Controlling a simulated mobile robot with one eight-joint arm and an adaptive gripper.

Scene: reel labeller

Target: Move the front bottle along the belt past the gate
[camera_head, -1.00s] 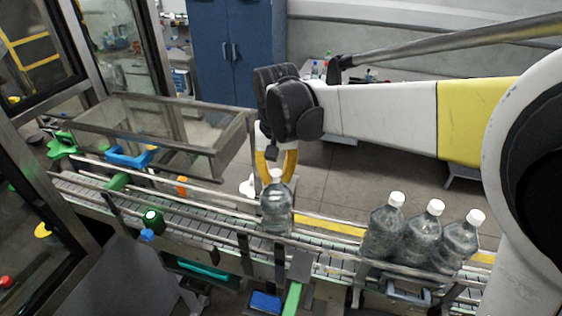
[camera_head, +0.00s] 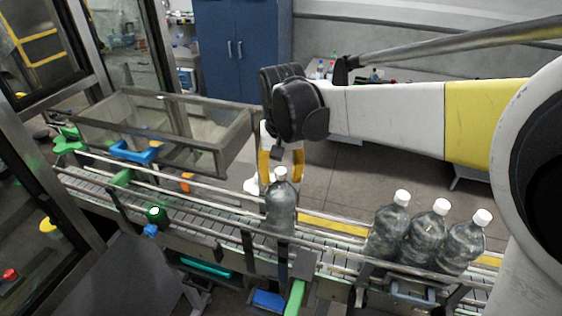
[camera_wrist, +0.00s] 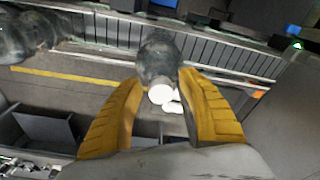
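The front bottle (camera_head: 281,210), clear with a white cap, stands upright on the belt (camera_head: 336,240), apart from the others. In the wrist view the bottle (camera_wrist: 158,62) stands between my gripper's fingers, its cap (camera_wrist: 162,94) towards the camera. My gripper (camera_head: 282,181) points down over this bottle, its yellow fingers on either side of its upper part. The fingers are apart; contact with the bottle is not clear. It also shows in the wrist view (camera_wrist: 161,80). I cannot tell which belt fitting is the gate.
Three similar bottles (camera_head: 427,235) stand close together to the right on the belt. Metal rails line the belt. A round green-topped part (camera_head: 156,217) and a blue fitting (camera_head: 133,152) sit at the left. A clear-walled bin (camera_head: 165,130) stands behind the belt.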

